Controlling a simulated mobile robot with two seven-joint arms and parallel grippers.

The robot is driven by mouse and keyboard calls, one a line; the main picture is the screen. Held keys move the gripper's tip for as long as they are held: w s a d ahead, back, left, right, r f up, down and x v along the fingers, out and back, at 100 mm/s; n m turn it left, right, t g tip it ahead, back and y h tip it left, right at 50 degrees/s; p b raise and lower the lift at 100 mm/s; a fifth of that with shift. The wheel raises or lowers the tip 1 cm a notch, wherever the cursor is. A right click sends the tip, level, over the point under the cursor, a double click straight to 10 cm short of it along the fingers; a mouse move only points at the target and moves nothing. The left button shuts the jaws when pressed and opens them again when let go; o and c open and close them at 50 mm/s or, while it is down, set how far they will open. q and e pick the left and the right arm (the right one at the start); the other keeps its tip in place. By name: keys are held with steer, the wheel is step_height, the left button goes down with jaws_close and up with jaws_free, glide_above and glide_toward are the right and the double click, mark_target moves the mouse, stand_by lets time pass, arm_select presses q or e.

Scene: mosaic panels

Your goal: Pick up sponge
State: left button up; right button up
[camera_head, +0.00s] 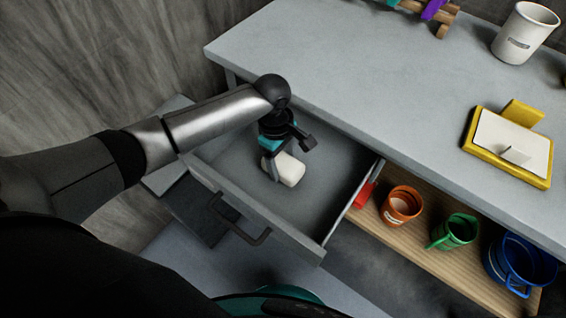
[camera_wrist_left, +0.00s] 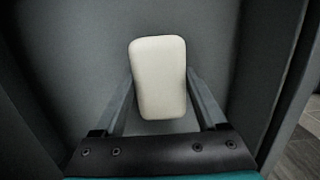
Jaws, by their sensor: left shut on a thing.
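The sponge (camera_head: 290,170) is a cream-white rounded block inside the open grey drawer (camera_head: 325,190) in the head view. My left gripper (camera_head: 272,168) reaches down into the drawer and is shut on the sponge. In the left wrist view the sponge (camera_wrist_left: 158,78) sits between the two fingers, one along each long side. I cannot tell whether the sponge touches the drawer floor. My right gripper is not in view.
The drawer front with its dark handle (camera_head: 240,222) faces me. A grey tabletop (camera_head: 380,85) lies above, bearing a white mug (camera_head: 524,34) and a yellow-framed pad (camera_head: 510,145). Orange (camera_head: 401,206), green (camera_head: 455,231) and blue (camera_head: 518,262) mugs stand on a wooden shelf at right.

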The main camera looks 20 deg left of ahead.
arm_select(q)
step_height(320, 180, up, 12)
steer(key=p, duration=0.5)
step_height(320, 180, up, 7)
steer(key=p, duration=0.1)
glide_above(283, 162)
steer(key=shift+f, duration=0.2)
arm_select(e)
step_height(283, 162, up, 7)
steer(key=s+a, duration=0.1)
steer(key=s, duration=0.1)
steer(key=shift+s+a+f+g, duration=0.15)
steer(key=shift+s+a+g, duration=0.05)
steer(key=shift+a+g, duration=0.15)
